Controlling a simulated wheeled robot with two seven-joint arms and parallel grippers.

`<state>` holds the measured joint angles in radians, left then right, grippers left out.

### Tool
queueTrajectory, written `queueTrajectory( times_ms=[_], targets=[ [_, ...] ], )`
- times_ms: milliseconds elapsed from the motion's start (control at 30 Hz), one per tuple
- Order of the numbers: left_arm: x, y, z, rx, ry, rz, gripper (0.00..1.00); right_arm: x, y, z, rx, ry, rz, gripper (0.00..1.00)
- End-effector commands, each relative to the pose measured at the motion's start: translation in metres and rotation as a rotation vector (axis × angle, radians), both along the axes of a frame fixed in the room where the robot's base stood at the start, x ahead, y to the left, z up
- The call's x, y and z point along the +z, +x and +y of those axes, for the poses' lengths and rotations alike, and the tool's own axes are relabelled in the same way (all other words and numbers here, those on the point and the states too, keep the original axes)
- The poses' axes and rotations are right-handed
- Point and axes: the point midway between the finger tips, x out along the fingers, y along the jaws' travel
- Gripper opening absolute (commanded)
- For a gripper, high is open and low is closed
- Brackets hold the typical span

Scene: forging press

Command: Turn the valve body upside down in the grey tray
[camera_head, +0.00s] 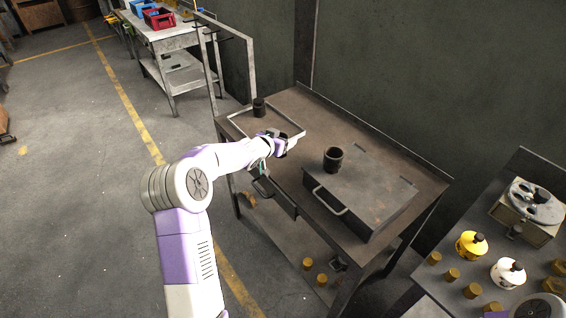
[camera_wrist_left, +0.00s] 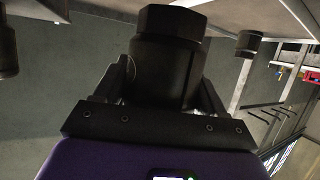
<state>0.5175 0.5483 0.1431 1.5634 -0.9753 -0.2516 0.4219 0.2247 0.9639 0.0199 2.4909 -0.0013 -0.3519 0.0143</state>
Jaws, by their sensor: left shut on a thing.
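The valve body (camera_wrist_left: 165,65) is a dark cylinder with a narrower, faceted end, seen large in the left wrist view. My left gripper (camera_wrist_left: 160,85) is shut on it, one finger on each side. In that view the picture is inverted, and the faceted end points toward the table surface at the top. In the head view my left gripper (camera_head: 284,146) is at the near right edge of the grey tray (camera_head: 296,136), and the held part is mostly hidden by it. Contact with the tray cannot be told. My right gripper is not in view.
A dark cylindrical part (camera_head: 259,107) stands at the tray's far left corner. A dark open cup-like part (camera_head: 333,159) stands on a metal box with a handle (camera_head: 365,195). A side bench (camera_head: 465,290) at the right holds yellow and white containers and brass parts.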

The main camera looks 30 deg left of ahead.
Motion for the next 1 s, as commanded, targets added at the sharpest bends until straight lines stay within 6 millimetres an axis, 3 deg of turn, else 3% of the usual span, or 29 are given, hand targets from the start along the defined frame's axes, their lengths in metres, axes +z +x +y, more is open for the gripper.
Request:
queueTrajectory(
  times_ms=[100, 267, 500, 933, 967, 1000],
  targets=[
    [-0.025, 0.0, -0.001, -0.002, 0.0, 0.0, 0.23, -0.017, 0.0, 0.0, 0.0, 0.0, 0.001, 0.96],
    [-0.039, 0.0, -0.001, -0.002, -0.001, -0.002, 0.23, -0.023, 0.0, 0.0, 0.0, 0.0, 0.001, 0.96],
    [-0.077, 0.0, -0.002, -0.004, 0.001, -0.001, 0.23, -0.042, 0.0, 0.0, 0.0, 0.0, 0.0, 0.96],
    [-0.083, 0.0, -0.001, -0.001, 0.001, -0.003, 0.23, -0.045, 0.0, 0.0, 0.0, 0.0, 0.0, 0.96],
    [-0.085, 0.0, -0.001, -0.001, 0.001, 0.001, 0.72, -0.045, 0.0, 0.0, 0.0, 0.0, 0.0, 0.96],
    [-0.084, 0.0, -0.001, -0.001, 0.001, 0.001, 0.78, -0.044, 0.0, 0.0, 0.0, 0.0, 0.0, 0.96]
  ],
)
